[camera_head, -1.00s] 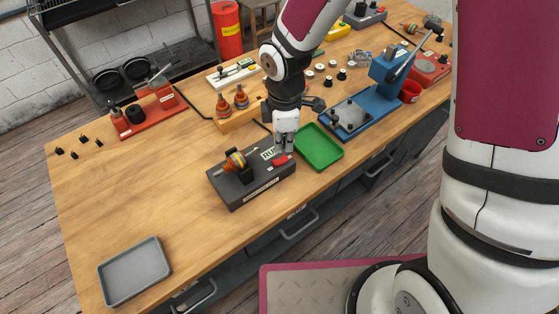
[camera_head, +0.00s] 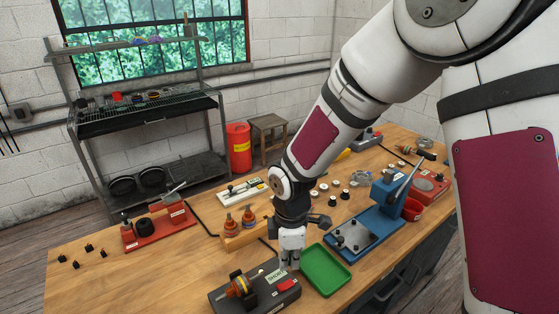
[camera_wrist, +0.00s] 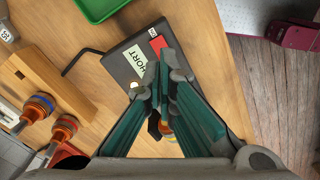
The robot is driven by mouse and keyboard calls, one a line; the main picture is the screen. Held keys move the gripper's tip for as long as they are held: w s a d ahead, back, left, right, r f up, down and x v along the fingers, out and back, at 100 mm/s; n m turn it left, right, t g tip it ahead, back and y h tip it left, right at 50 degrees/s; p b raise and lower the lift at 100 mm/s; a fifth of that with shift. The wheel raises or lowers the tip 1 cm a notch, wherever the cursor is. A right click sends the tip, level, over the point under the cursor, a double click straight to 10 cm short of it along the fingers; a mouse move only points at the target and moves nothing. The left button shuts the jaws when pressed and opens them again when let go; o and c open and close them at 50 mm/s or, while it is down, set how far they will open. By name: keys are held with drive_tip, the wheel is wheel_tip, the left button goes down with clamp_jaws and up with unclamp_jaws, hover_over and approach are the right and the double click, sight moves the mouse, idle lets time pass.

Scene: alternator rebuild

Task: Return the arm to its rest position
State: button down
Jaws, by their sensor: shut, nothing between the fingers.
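My gripper (camera_head: 289,264) is shut and empty. It points down over the dark tester box (camera_head: 222,297) at the bench's front, close to its red switch (camera_head: 287,285); I cannot tell whether the tips touch the box. In the wrist view the closed green fingers (camera_wrist: 158,92) cover part of the box (camera_wrist: 118,66). The box's pale label (camera_head: 275,275) reads SHORT. A rotor with copper and orange parts (camera_head: 240,286) sits on the box, and the fingers mostly hide it in the wrist view.
A green tray (camera_head: 325,270) lies just right of the gripper. Behind stand a wooden block (camera_head: 238,240) with two rotors and a blue press (camera_head: 380,215). A red fixture (camera_head: 160,228) is at left.

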drive_tip(key=s+d+r+m+t, duration=0.1)
drive_tip(key=s+d+r+m, duration=0.25)
drive_tip(key=r, duration=0.35)
drive_tip(key=s+d+r+m+t, duration=0.2)
drive_tip(key=d+r+m, duration=0.3)
drive_tip(key=r, duration=0.3)
drive_tip(key=s+d+r+m+t, duration=0.1)
drive_tip(key=s+d+r+m, duration=0.1)
drive_tip(key=d+r+m, duration=0.4)
drive_tip(key=s+d+r+m+t+b, duration=0.1)
drive_tip(key=s+r+m, duration=0.3)
drive_tip(key=s, duration=0.4)
drive_tip(key=shift+s+d+r+t, duration=0.2)
drive_tip(key=shift+d+r+t, duration=0.15)
drive_tip(key=shift+r, duration=0.25)
idle(1.8)
